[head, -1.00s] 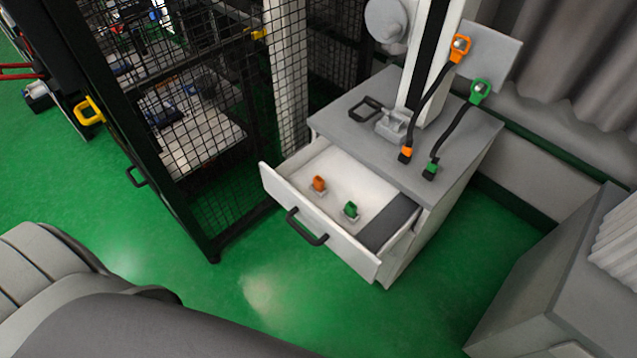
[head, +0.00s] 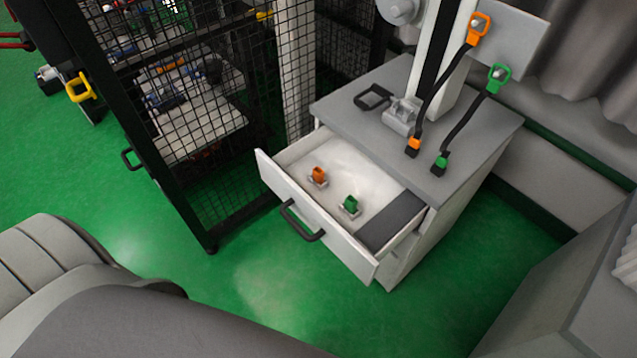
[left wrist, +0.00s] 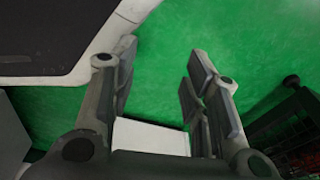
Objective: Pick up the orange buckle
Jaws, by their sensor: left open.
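The open white drawer (head: 290,205) holds a small orange buckle (head: 318,174) in a pale holder on its light floor, and a green buckle (head: 350,204) to its right. My right gripper is in neither view.
The grey cabinet (head: 330,102) carries a white post and a green-ended strap (head: 440,163). A black mesh cage (head: 235,190) stands left of the drawer. A grey box (head: 545,310) is at lower right. Green floor (head: 240,270) lies clear in front of the drawer.

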